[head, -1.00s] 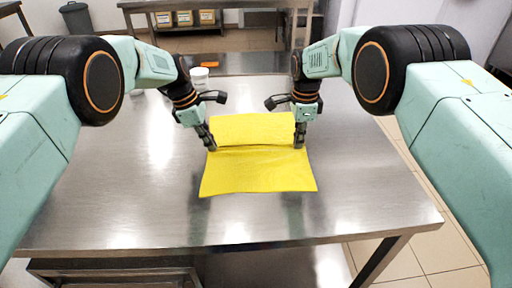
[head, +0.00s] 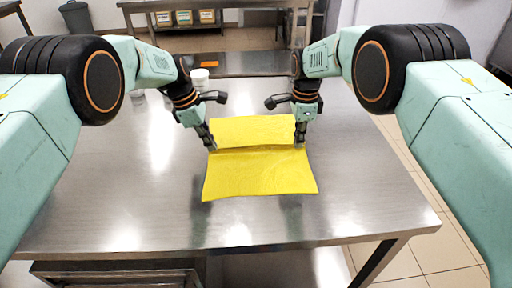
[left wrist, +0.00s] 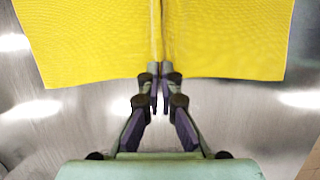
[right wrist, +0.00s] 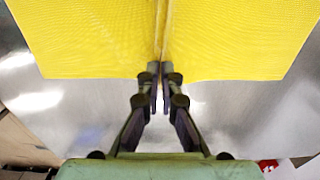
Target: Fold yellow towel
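A yellow towel (head: 259,173) lies spread on the steel table (head: 115,205), with a raised crease running left to right across it. My left gripper (head: 213,141) is at the left end of the crease, and my right gripper (head: 300,140) is at the right end. In the left wrist view, the fingertips (left wrist: 160,80) are close together, with the towel's ridge (left wrist: 160,30) pinched between them. The right wrist view shows the same, with fingertips (right wrist: 160,78) closed on the ridge. The towel's underside is hidden.
White cups (head: 199,77) stand behind the left gripper, and an orange item (head: 209,65) lies further back. Another steel table (head: 220,4) stands behind with several small bins under it. The table is clear to both sides and in front of the towel.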

